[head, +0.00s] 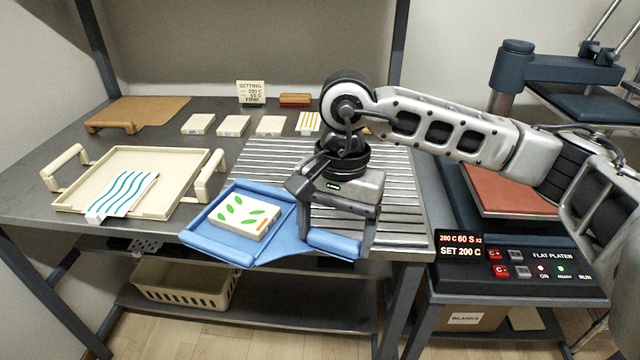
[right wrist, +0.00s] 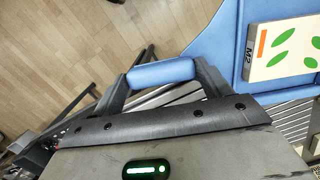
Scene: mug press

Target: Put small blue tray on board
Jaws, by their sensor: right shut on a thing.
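The small blue tray (head: 213,243) is at the front of the table, over the front left part of the slatted metal rack. It looks tilted, and I cannot tell whether it touches the rack. A white block with green leaves (head: 243,215) lies in it; the right wrist view shows its M2 label (right wrist: 250,52). My right gripper (head: 334,238) is shut on the tray's right handle, which also shows between the fingers in the right wrist view (right wrist: 160,73). A flat brown board (head: 150,110) lies at the back left of the table. My left gripper is out of view.
A cream tray (head: 130,160) with a wavy-striped piece stands left of the blue tray. The slatted rack (head: 260,160) lies behind it. Several pale blocks (head: 234,126) and a setting card (head: 251,93) stand at the back. The press (head: 520,190) is at the right.

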